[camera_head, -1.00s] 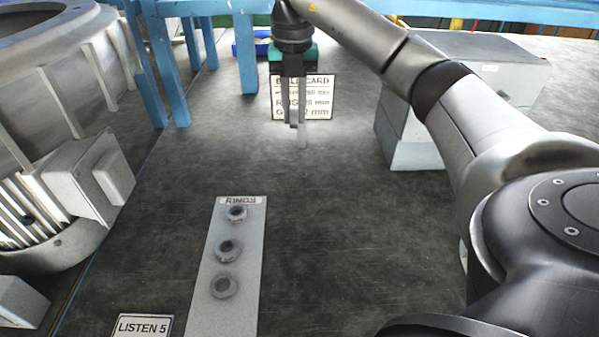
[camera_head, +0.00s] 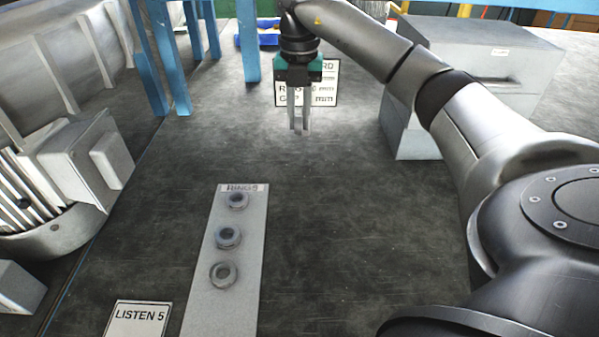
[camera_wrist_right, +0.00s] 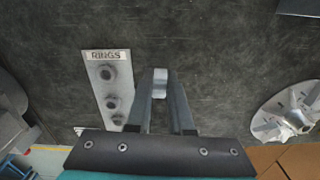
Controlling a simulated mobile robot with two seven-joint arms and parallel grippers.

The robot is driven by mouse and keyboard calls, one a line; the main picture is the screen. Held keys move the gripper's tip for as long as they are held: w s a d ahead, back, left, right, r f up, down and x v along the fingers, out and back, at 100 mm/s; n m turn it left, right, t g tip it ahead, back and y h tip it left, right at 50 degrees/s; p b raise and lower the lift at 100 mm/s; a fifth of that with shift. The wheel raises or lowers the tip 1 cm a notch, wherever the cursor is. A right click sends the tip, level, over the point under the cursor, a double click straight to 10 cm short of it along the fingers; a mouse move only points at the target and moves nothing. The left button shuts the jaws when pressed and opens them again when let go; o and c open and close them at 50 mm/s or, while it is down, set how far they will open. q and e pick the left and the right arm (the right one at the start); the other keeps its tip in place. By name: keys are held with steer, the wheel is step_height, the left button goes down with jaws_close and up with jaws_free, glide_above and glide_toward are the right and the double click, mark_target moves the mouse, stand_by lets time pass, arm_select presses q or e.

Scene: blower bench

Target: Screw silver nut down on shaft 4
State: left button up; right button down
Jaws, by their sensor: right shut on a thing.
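My right gripper (camera_head: 300,128) points down over the dark bench in the head view, in front of the white card. In the head view the nut is too small to make out between the fingers. I cannot make out shaft 4 in either view. My left gripper is not in view.
A pale strip (camera_head: 215,305) labelled RINGS carries three grey rings (camera_head: 228,237). A LISTEN 5 plate (camera_head: 138,318) lies beside it. A large grey blower housing (camera_head: 60,65) stands left, a grey box (camera_head: 480,60) right. A silver finned wheel (camera_wrist_right: 292,112) shows in the wrist view. Mid-bench is clear.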

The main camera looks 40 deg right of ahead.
steer(key=b, duration=0.3)
glide_above(299, 182)
step_height(299, 182, down, 9)
steer(key=shift+f, duration=0.1)
steer(key=shift+f+b, duration=0.35)
steer(key=shift+f, duration=0.8)
step_height(299, 182, down, 2)
steer(key=shift+f+b, duration=0.1)
steer(key=shift+b, duration=0.35)
steer(key=shift+f+p, duration=0.15)
steer(key=shift+p, duration=0.2)
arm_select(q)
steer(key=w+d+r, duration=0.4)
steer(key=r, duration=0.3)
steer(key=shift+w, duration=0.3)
arm_select(e)
steer(key=shift+f, duration=0.15)
steer(key=shift+f, duration=0.2)
steer(key=c, duration=0.8)
jaws_free()
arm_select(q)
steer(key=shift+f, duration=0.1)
